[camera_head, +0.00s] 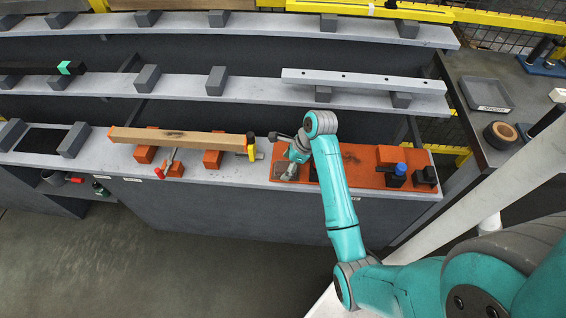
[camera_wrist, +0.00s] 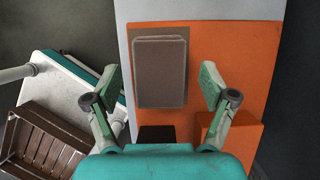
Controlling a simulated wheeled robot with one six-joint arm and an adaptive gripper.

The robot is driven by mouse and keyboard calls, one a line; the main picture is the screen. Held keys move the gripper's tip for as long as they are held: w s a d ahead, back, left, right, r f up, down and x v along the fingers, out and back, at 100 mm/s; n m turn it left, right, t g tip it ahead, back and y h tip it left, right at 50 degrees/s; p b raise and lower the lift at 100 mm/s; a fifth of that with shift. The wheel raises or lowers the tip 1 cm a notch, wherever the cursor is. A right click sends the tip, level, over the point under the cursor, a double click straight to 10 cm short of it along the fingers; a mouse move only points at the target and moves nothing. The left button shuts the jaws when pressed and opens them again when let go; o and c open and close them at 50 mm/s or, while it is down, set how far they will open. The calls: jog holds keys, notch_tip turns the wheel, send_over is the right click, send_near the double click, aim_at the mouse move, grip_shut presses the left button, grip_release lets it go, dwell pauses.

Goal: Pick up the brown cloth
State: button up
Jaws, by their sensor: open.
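The brown cloth (camera_wrist: 160,72) is a folded flat rectangle lying on the orange mat (camera_wrist: 245,55), partly over a duller brown patch, in the wrist view. In the head view it is a small grey-brown shape (camera_head: 280,171) at the mat's left end, partly hidden by my gripper. My gripper (camera_wrist: 161,85) is open and empty. Its two fingers show to the left and right of the cloth in the wrist view, with the cloth between them. I cannot tell the height of the fingertips above it.
An orange block (camera_wrist: 232,135) and a dark block (camera_wrist: 157,134) are near the cloth. A blue-capped dark item (camera_head: 397,176) stands at the mat's right. A wooden beam (camera_head: 185,140) with clamps lies left on the bench. A brown slatted crate (camera_wrist: 45,140) shows lower left.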

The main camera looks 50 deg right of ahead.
jog(key=shift+w+a+f, duration=0.15)
jog(key=shift+f, duration=0.35)
jog(key=c, duration=1.2)
jog(key=shift+c, duration=0.2)
